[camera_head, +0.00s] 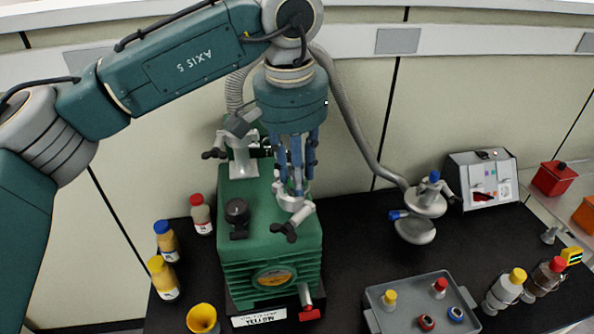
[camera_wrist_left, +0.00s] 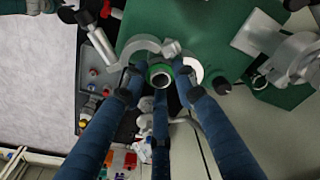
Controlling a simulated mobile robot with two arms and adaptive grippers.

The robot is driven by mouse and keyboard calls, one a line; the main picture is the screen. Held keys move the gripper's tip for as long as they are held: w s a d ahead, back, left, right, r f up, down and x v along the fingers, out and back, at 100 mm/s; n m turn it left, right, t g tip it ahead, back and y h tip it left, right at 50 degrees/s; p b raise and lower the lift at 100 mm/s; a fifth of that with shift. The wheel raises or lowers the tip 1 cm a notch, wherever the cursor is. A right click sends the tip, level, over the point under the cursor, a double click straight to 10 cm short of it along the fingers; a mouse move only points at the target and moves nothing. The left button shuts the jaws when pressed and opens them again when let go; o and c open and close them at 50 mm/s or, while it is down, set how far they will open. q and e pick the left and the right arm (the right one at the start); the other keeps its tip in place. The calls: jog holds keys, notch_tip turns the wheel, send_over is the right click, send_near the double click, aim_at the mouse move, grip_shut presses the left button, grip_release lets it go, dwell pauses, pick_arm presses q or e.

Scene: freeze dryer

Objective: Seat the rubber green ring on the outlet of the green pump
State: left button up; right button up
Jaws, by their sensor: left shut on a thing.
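The green pump (camera_head: 262,215) stands on the black bench, and its green top also shows in the wrist view (camera_wrist_left: 200,25). My left gripper (camera_head: 291,182) points down over the right part of the pump's top. In the wrist view its blue fingers (camera_wrist_left: 161,82) close around the small green ring (camera_wrist_left: 160,68), which has a pale centre. A pale round outlet (camera_wrist_left: 190,70) shows just right of the ring, partly hidden by a finger. Whether the ring touches the outlet cannot be told. In the head view the fingers hide the ring. My right gripper is not in view.
An open metal clamp (camera_wrist_left: 142,48) lies beside the ring, close to the fingers. Another pipe fitting (camera_head: 243,160) rises at the pump's back left. A grey tray (camera_head: 398,322), several bottles and a grey hose (camera_head: 350,130) lie around.

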pick_arm(q)
jog(key=o, duration=1.1)
jog(key=shift+r+p, duration=1.3)
jog(key=shift+r, duration=0.25)
jog(key=shift+r+p, duration=1.2)
jog(key=shift+r, duration=0.25)
jog(key=shift+f, duration=0.1)
